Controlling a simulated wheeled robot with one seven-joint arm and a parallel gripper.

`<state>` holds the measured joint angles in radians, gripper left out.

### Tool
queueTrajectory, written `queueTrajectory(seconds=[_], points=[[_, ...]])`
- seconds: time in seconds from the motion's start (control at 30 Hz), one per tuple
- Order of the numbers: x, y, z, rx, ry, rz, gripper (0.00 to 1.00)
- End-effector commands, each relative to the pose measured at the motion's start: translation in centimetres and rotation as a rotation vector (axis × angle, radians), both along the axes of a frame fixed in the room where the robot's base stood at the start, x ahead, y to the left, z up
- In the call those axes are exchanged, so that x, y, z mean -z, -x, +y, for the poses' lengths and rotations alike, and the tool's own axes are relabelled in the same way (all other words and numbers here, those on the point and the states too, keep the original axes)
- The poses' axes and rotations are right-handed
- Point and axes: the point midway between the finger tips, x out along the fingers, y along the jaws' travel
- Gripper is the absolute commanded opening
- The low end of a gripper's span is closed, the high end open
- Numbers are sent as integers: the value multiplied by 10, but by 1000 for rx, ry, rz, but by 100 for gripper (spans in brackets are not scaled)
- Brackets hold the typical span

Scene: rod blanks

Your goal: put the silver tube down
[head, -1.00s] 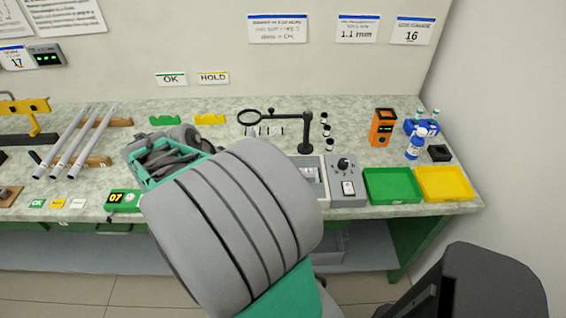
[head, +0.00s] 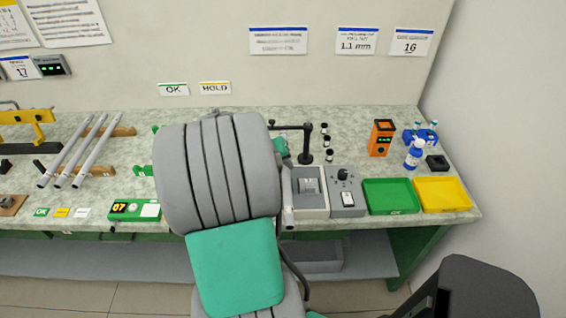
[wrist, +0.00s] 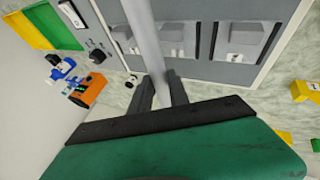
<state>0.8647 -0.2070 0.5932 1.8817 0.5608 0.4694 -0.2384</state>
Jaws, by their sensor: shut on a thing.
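In the wrist view my gripper (wrist: 163,92) is shut on a silver tube (wrist: 146,38). The tube runs from the fingers to the top edge of the picture, in front of a grey unit with several pale blocks (wrist: 172,38). I cannot tell whether the tube touches the unit. Other silver tubes (head: 82,150) lie slanted on a wooden rack (head: 122,132) at the left of the bench.
Right of my arm are a grey slotted unit (head: 310,197), a grey control box (head: 346,197), a green tray (head: 390,197) and a yellow tray (head: 442,195). An orange device (head: 381,138) and a blue-labelled bottle (head: 414,154) stand behind. A magnifier stand (head: 307,140) is close to my arm.

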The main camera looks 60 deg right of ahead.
Motion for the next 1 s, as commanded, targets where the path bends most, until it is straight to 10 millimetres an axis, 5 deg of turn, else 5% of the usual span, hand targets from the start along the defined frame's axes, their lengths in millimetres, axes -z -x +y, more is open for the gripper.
queueTrajectory(seconds=[0.6,0.63,0.87,1.0], points=[[12,0,0,1,0,-1,0],[12,0,0,0,-1,0,24],[12,0,0,1,-1,0,43],[12,0,0,1,-1,0,43]])
